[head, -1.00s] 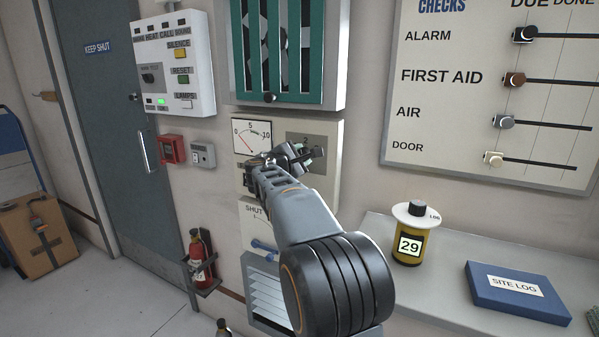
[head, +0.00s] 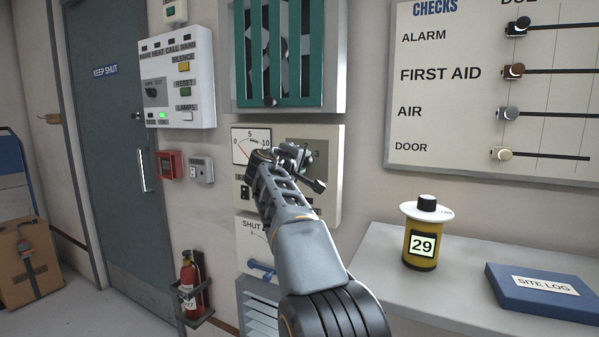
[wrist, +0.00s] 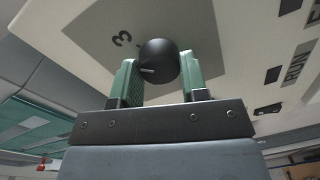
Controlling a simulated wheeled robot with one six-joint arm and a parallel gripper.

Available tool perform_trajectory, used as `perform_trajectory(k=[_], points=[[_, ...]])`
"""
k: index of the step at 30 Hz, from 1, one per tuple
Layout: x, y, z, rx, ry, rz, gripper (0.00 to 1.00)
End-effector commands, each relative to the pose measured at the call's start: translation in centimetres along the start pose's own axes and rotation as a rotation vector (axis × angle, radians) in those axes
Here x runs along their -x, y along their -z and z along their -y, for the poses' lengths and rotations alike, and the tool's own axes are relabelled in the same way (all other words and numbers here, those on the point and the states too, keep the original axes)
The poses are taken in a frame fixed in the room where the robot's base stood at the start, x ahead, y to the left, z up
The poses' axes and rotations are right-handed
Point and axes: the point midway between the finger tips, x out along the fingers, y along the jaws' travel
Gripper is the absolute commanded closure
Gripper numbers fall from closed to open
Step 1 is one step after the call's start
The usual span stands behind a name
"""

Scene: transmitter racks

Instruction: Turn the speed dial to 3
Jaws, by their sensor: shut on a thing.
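The speed dial (wrist: 158,62) is a round black knob with a short white pointer line, on a dark grey square of a pale panel. In the wrist view the numeral 3 (wrist: 122,38) is printed to its upper left. The pointer line faces left and slightly down in that view, not straight at the 3. My gripper (wrist: 160,80) has green fingers on both sides of the knob, closed on it. In the head view my gripper (head: 300,162) is at the panel (head: 328,205) and hides the dial and part of its scale.
A 0–10 meter (head: 251,146) is left of the dial. A green-slatted vent (head: 288,55) is above, and a shelf (head: 385,258) with a yellow canister (head: 420,245) and a blue site log (head: 540,290) is at right. A fire extinguisher (head: 189,280) hangs low left.

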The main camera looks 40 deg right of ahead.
Motion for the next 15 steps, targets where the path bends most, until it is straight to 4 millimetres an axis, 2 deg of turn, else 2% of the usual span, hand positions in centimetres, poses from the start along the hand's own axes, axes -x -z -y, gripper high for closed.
perform_trajectory(k=[6,15], points=[[-0.10,-0.20,0.35,-0.150,0.003,-0.005,0.83],[-0.10,-0.19,0.16,-0.277,0.003,-0.012,0.83]])
